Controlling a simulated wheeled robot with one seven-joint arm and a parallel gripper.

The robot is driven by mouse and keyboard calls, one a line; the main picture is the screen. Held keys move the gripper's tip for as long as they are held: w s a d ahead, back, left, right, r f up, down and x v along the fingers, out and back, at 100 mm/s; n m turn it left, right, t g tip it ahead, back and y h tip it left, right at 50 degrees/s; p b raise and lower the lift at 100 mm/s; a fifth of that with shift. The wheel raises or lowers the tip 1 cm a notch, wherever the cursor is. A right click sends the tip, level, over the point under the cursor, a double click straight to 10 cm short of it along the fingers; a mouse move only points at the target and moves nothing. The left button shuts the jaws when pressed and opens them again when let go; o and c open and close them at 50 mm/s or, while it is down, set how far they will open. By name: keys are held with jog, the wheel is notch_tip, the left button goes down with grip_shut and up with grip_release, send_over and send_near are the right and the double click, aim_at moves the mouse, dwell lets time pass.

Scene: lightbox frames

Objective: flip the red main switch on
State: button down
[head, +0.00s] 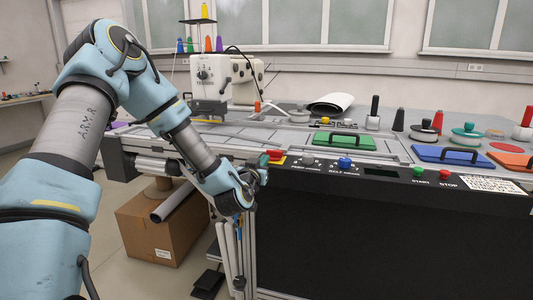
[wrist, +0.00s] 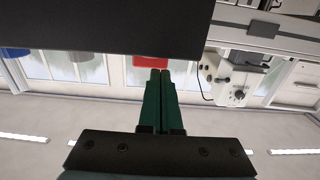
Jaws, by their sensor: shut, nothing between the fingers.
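The red main switch (head: 275,153) sits on a yellow plate at the left end of the black control panel. My gripper (head: 263,161) is at that left end, just left of and very close to the switch, partly covering its surroundings. In the wrist view, the dark green fingers of my gripper (wrist: 159,72) are shut together and empty. Their tips reach the lower edge of the red switch (wrist: 150,62), which peeks out from behind the dark panel. I cannot tell whether they touch, nor which position the switch is in.
On the panel (head: 400,235), right of the switch, are a grey knob (head: 307,159), a blue knob (head: 345,162), and green START (head: 418,171) and red STOP (head: 444,174) buttons. A sewing machine (head: 212,75) stands behind. A cardboard box (head: 160,225) is on the floor below my arm.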

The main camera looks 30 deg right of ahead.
aim_at(269, 153)
jog(key=shift+p+x, duration=0.4)
jog(key=shift+x, duration=1.15)
